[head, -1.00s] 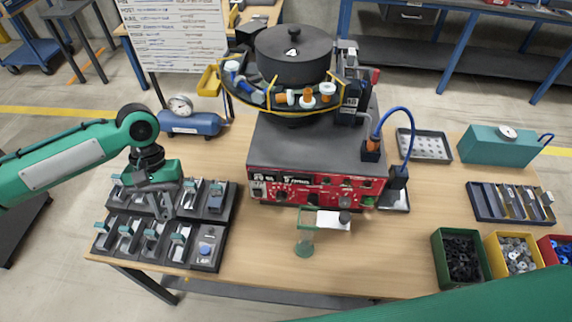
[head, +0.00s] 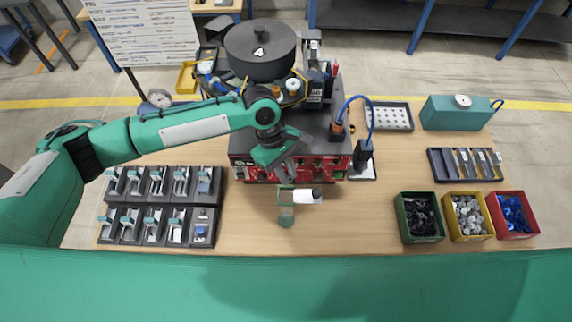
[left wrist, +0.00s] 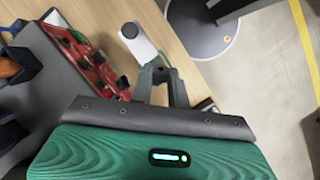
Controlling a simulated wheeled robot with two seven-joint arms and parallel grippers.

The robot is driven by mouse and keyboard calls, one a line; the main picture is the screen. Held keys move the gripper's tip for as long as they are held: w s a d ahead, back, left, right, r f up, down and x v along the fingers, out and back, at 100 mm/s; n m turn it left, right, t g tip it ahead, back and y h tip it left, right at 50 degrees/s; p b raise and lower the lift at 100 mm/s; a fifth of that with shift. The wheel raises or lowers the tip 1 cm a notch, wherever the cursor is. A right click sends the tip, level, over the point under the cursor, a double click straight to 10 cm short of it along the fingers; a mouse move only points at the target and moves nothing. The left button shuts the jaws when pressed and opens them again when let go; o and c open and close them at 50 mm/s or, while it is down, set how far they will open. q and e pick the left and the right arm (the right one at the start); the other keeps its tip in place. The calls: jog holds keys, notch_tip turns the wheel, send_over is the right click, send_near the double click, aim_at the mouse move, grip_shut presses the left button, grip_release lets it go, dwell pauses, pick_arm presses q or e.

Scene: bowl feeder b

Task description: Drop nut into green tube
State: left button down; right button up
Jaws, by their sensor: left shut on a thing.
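The green tube (head: 286,216) is translucent and stands upright at the front of the feeder, in the middle of the table. My left gripper (head: 288,178) is just above and behind the tube, in front of the red panel, fingers pointing down. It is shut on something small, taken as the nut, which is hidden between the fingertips. In the left wrist view the fingertips (left wrist: 160,66) come close together near the white block (left wrist: 140,45). My right gripper is not in view.
The feeder's red control panel (head: 320,160) is close behind the gripper, with the dark bowl (head: 261,50) above. Black racks of parts (head: 120,242) stand left. Green, yellow and red bins (head: 420,238) stand right. The table between tube and bins is clear.

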pick_arm(q)
jog(key=shift+a, duration=0.1)
jog(key=shift+r+p, duration=0.1)
jog(key=shift+p, duration=0.25)
notch_tip(320, 180, down, 8)
jog(key=shift+r, duration=0.15)
dwell(0.5)
dwell(0.5)
jog(key=c, duration=1.3)
grip_release()
